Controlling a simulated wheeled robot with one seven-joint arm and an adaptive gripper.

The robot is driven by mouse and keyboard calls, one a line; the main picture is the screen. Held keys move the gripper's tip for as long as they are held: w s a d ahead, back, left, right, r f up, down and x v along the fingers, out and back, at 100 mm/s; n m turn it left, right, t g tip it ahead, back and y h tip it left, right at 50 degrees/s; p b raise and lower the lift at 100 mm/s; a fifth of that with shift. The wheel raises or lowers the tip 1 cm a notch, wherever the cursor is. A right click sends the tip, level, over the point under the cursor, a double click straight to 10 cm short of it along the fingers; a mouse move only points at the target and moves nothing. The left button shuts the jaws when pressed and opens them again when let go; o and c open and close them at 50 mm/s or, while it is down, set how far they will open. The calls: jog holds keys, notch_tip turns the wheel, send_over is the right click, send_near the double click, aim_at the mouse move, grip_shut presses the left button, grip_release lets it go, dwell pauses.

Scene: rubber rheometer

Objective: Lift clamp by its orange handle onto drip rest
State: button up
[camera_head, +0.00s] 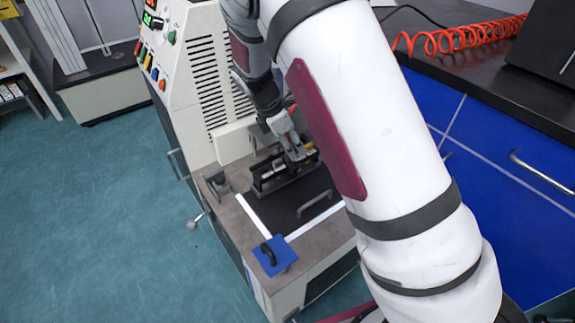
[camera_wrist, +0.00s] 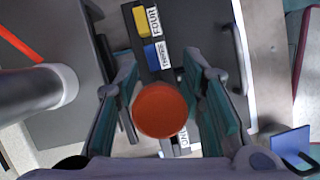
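An orange round handle (camera_wrist: 160,110) is seen end-on in the wrist view. It lies between the two fingers of my gripper (camera_wrist: 162,72), with a gap visible on each side, so the gripper looks open around it. In the head view my gripper (camera_head: 294,152) is over a black rack (camera_head: 270,174) on the machine's deck. The rack carries a yellow block (camera_wrist: 142,20) labelled FOUR and a blue block (camera_wrist: 152,55) labelled THREE. The clamp's body is hidden beneath the handle. I cannot tell which part is the drip rest.
A blue plate (camera_head: 286,256) with a black handle sits at the deck's front corner. A grey bar handle (camera_head: 314,204) stands on the dark deck panel. The machine's control housing (camera_head: 195,75) rises behind. A grey-white cylinder (camera_wrist: 35,92) is left of my gripper.

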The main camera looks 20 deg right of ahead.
jog(key=shift+f, duration=0.1)
grip_shut()
jog(key=shift+r+p, duration=0.7)
jog(key=shift+p, duration=0.2)
